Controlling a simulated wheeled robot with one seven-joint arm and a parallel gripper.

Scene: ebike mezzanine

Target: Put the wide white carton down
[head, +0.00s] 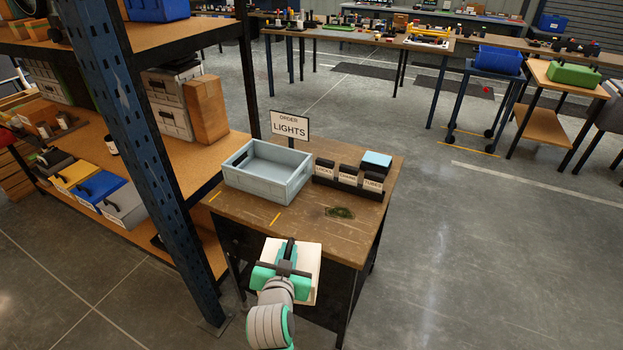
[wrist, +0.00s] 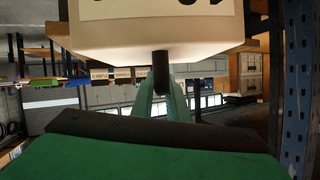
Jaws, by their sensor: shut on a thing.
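The wide white carton (head: 310,258) is in my gripper (head: 289,262), in front of the near edge of the small wooden table (head: 235,208) in the head view. In the wrist view the carton (wrist: 150,38) fills the top. My green fingers (wrist: 161,88) are shut on a dark post below its pale face. The carton appears held in the air, with no support visible under it. My gripper and arm hide part of it in the head view.
A grey-blue open bin (head: 262,190), a LIGHTS sign (head: 289,126) and a black rack of labelled boxes (head: 345,186) stand at the table's back. A dark green patch (head: 340,212) lies right of centre. The front is mostly clear. A blue shelf post (head: 130,130) stands left.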

